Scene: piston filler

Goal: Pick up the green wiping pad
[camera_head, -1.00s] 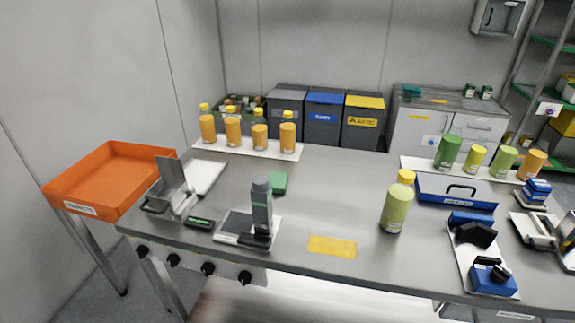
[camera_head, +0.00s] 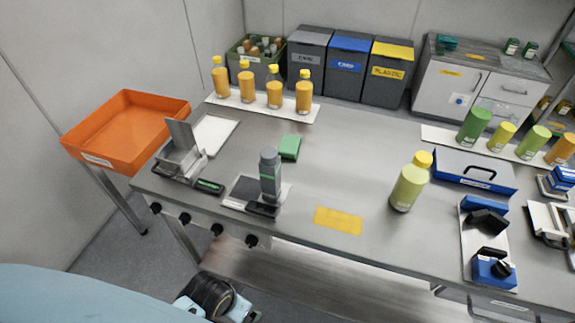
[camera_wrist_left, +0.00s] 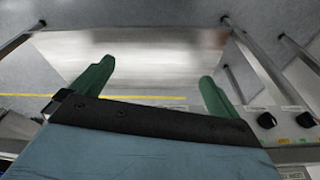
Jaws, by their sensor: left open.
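Beyond the fingers are a metal surface and the floor; the pad is not in that view. In the head view part of my arm is low at the left, below the table's front edge. My right gripper is in neither view.
Orange bottles (camera_head: 246,84) stand on a white tray behind the pad. A yellow mat (camera_head: 338,220) lies near the front edge. A green bottle (camera_head: 408,187) stands to the right. An orange bin (camera_head: 125,128) is at the left. The tabletop right of the pad is clear.

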